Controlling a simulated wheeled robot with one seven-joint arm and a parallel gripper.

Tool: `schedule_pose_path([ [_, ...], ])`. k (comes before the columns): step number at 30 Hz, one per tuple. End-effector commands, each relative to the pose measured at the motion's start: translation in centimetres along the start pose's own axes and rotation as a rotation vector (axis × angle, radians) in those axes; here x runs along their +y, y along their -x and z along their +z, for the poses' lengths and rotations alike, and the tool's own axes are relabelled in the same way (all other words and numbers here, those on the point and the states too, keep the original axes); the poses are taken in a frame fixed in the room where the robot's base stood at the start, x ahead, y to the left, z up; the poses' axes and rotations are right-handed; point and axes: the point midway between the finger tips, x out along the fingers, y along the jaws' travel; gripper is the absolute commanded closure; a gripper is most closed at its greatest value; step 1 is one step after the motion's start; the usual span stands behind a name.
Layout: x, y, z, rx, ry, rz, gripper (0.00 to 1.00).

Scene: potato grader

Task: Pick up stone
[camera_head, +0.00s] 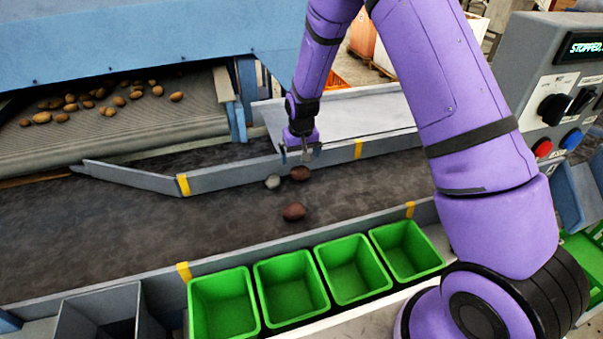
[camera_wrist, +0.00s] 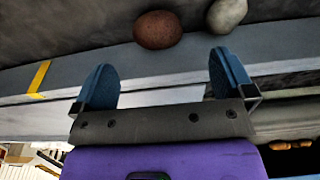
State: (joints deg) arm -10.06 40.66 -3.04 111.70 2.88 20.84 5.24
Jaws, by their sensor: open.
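The grey, rounded stone (camera_head: 272,181) lies on the dark belt close to the far side rail, just left of a reddish-brown potato (camera_head: 299,174) in the head view. My gripper (camera_head: 302,155) hangs above the far rail, behind the potato. In the wrist view my gripper (camera_wrist: 163,70) has its blue fingers spread wide with nothing between them. Stone and potato lie beyond the fingertips, the potato more nearly in line with the gap.
Another potato (camera_head: 293,212) lies mid-belt. The grey far rail (camera_head: 230,176) runs under my gripper. Green bins (camera_head: 222,302) line the near side behind a near rail (camera_head: 130,285). Several potatoes (camera_head: 70,98) rest on the upper conveyor. The control panel (camera_head: 565,95) reads "STOPPED". The belt's left is clear.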

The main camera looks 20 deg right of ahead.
Motion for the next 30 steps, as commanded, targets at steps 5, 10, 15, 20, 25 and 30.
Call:
schedule_pose_path([
  [5, 0.0, -2.2, 0.0, -0.002, 0.0, 0.0, 0.0],
  [10, 0.1, -3.0, 0.0, -0.001, 0.0, 0.0, 0.0],
  [15, 0.6, -5.3, -0.2, -0.002, -0.001, 0.0, 0.0],
  [20, 0.6, -7.2, -0.3, -0.001, 0.0, 0.0, 0.0],
  [25, 0.6, -7.8, -0.4, 0.001, 0.0, 0.0, 0.0],
  [30, 0.6, -7.7, -0.3, 0.001, 0.0, 0.0, 0.02],
])
